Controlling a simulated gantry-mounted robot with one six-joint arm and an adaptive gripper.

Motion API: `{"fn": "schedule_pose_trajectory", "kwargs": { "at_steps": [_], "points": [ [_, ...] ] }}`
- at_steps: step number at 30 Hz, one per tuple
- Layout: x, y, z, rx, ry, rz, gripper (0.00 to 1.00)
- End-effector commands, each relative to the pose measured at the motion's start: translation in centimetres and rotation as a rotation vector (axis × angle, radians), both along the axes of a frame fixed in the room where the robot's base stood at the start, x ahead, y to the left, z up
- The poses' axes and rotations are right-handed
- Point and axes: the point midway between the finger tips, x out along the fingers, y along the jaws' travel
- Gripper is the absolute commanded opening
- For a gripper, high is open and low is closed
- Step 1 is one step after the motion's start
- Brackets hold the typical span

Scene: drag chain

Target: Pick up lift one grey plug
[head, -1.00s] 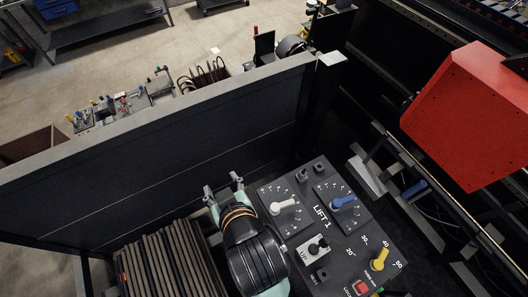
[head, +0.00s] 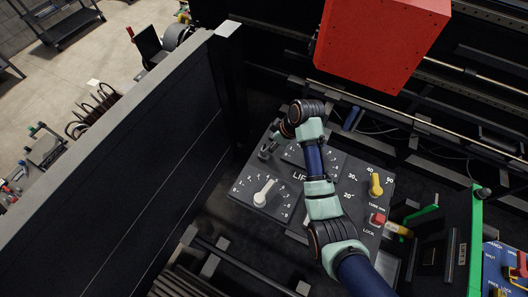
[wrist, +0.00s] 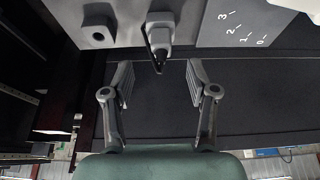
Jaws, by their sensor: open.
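The grey plug (wrist: 160,32) sits on the panel's edge in the wrist view, with a dark pointed part toward me. My gripper (wrist: 156,82) is open, its two fingers apart on either side below the plug, with nothing between them. A second grey square piece with a dark hole (wrist: 98,34) is left of the plug; I cannot tell if it is a plug or a socket. In the head view, small grey plug shapes (head: 265,152) show at the upper left corner of the LIFT 1 panel, partly hidden by my gripper.
The LIFT 1 panel (head: 240,186) carries a white knob (head: 264,192), a yellow knob (head: 376,185) and a red switch (head: 378,219). A dark wall (head: 160,150) stands to the left. A red box (head: 380,40) is above the panel, and a green frame (head: 477,240) is right.

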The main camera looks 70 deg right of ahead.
Motion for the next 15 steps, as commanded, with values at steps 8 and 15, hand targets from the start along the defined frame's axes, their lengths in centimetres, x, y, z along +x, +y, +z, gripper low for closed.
{"fn": "schedule_pose_trajectory", "kwargs": {
  "at_steps": [8, 15],
  "points": [
    [1.1, 0.1, -2.3, 0.002, 0.002, 0.001, 0.58],
    [2.6, 0.0, -5.7, -0.001, 0.0, -0.001, 0.58]
  ]
}}
